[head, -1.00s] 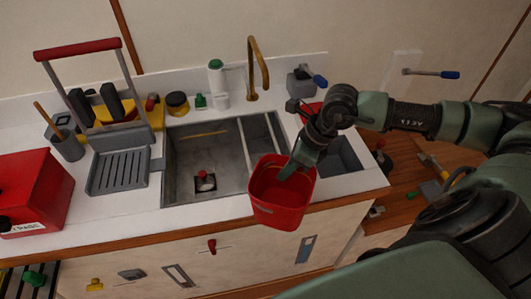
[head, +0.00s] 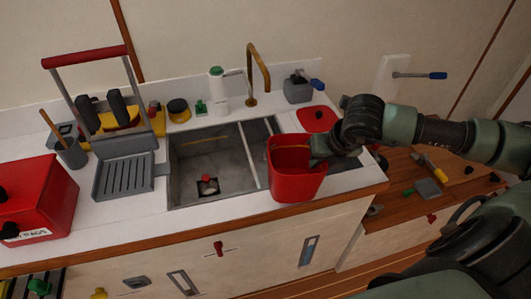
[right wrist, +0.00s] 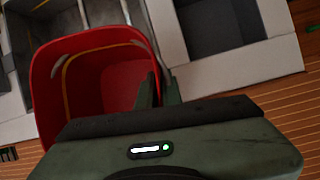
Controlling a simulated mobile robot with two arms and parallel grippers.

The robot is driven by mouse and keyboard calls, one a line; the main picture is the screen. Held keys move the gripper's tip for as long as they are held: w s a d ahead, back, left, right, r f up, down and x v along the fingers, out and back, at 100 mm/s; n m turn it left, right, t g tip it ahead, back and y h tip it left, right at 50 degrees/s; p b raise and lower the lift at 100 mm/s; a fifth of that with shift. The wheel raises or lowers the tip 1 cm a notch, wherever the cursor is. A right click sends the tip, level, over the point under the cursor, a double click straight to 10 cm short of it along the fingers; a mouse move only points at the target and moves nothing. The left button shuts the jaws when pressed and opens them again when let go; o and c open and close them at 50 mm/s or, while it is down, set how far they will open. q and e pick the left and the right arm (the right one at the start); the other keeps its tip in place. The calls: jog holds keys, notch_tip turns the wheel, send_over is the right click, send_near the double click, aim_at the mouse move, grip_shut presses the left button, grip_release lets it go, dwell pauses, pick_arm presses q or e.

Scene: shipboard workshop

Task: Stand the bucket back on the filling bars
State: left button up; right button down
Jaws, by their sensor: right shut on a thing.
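The red bucket (head: 296,184) is upright or nearly so, over the right part of the sink and the counter's front edge in the head view. Its open top faces up. My right gripper (head: 319,149) is shut on the bucket's right wall near the rim. In the right wrist view the bucket (right wrist: 46,95) fills the left side, and my right gripper's fingers (right wrist: 158,92) are at its wall. The pale filling bars (head: 249,153) run front to back across the sink, partly hidden by the bucket. Whether the bucket touches anything below is unclear. My left gripper is out of view.
The grey sink (head: 205,172) has a brass tap (head: 251,75) behind it. A grey drain rack (head: 124,177) and red box (head: 38,197) stand at left. A red lid (head: 317,119) lies behind the bucket. A lower wooden bench (head: 405,185) holds tools at right.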

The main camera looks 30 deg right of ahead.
jog(key=shift+w+d, duration=0.1)
jog(key=shift+w, duration=0.05)
jog(key=shift+w+r, duration=0.1)
jog(key=shift+w, duration=0.2)
jog(key=w+f+p, duration=0.3)
jog(key=w+p, duration=0.5)
jog(key=w, duration=0.9)
jog(key=shift+d+f, duration=0.15)
jog(key=shift+d, duration=0.2)
jog(key=c, duration=1.6)
grip_release()
jog(key=shift+w, duration=0.1)
